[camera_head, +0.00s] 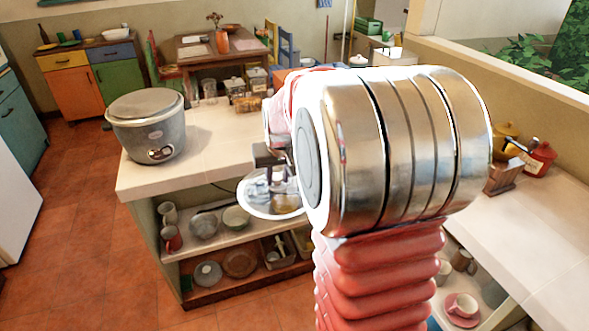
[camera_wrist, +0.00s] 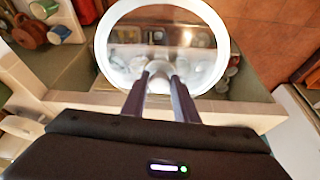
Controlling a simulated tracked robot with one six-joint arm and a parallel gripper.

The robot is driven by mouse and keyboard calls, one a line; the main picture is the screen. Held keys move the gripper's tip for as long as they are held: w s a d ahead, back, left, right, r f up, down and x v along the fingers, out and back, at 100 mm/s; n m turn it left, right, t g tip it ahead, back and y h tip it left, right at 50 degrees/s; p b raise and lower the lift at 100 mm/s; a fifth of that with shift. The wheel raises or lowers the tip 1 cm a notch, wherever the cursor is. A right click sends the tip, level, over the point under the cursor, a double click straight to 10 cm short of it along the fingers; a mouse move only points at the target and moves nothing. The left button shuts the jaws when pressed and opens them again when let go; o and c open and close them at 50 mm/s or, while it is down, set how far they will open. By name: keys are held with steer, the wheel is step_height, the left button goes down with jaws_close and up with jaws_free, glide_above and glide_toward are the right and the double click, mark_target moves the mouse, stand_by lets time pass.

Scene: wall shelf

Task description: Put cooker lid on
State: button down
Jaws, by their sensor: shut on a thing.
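A round see-through lid with a white rim (camera_head: 262,212) hangs in front of the open shelf below the counter; it fills the upper middle of the wrist view (camera_wrist: 103,62). My gripper (camera_head: 279,172) is shut on the lid's pale knob, with both dark fingers (camera_wrist: 161,80) around it in the wrist view. The lid is clear of the counter edge in the head view. A grey rice cooker (camera_head: 150,135) stands upright on the counter's left end, left of my gripper and apart from the lid. Its top looks grey; I cannot tell if it is open.
The white counter (camera_head: 215,140) is clear between the cooker and my arm. Glass jars (camera_head: 235,88) stand at its back. Bowls and jugs (camera_head: 205,225) fill the shelf below. Yellow and red pots (camera_head: 541,158) stand at right. My arm hides the counter's middle.

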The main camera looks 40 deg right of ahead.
steer(key=w+a+f+n, duration=0.1)
steer(key=a+f, duration=0.2)
steer(key=a, duration=0.4)
steer(key=w+a+f+n+y, duration=0.1)
steer(key=a+f+n, duration=0.1)
steer(key=a, duration=0.6)
steer(key=w+a+f+n, duration=0.1)
steer(key=a+f, duration=0.3)
steer(key=a, duration=0.4)
steer(key=shift+w+f+n+t+y, duration=0.2)
steer(key=shift+w+n+t+y, duration=0.15)
steer(key=shift+w, duration=0.25)
steer(key=shift+d, duration=0.2)
